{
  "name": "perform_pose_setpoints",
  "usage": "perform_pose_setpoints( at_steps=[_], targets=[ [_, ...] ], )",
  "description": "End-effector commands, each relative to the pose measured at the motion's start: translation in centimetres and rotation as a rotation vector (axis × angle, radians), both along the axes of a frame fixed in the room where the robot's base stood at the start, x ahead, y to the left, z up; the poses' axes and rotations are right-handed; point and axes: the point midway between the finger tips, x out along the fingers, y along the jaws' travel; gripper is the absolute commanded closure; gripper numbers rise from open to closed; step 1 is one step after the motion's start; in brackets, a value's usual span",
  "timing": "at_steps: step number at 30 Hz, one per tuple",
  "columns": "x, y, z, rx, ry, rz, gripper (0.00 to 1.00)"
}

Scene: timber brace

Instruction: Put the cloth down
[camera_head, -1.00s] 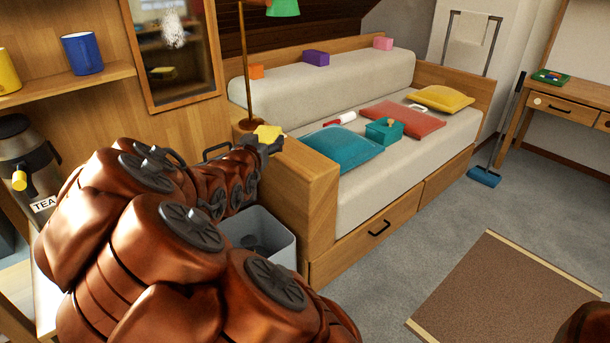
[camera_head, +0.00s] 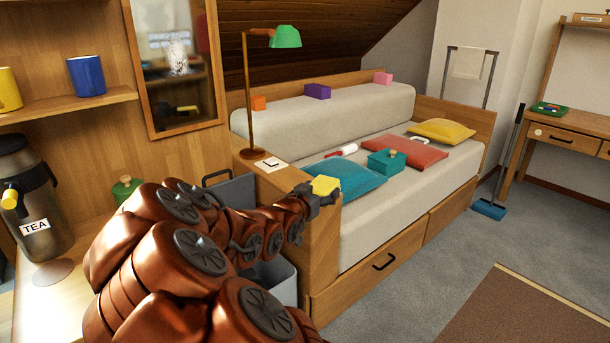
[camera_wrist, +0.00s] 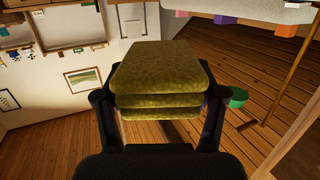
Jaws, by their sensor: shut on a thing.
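The cloth is a yellow folded pad (camera_head: 325,185). In the wrist view the cloth (camera_wrist: 158,80) shows as several stacked olive-yellow layers between the two dark fingers. My gripper (camera_head: 318,192) is shut on the cloth and holds it in front of the wooden end of the daybed (camera_head: 300,235), beside the teal cushion. In the wrist view my gripper (camera_wrist: 157,108) has a finger on each side of the cloth. I cannot tell from the head view whether the cloth touches the wood.
A lamp (camera_head: 248,100) and a white card (camera_head: 268,164) stand on the daybed's end ledge. A teal cushion (camera_head: 347,183), a teal box (camera_head: 386,162) and a red cushion (camera_head: 425,152) lie on the seat. A grey bin (camera_head: 283,278) is below my arm. A tea urn (camera_head: 35,190) stands left.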

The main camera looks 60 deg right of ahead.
Motion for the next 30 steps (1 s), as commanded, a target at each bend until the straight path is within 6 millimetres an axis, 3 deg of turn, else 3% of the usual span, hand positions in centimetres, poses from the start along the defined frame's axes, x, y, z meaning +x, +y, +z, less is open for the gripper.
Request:
perform_pose_setpoints(
  at_steps=[30],
  targets=[
    [3.0, -1.9, -0.4, 0.008, 0.002, 0.02, 0.65]
  ],
)
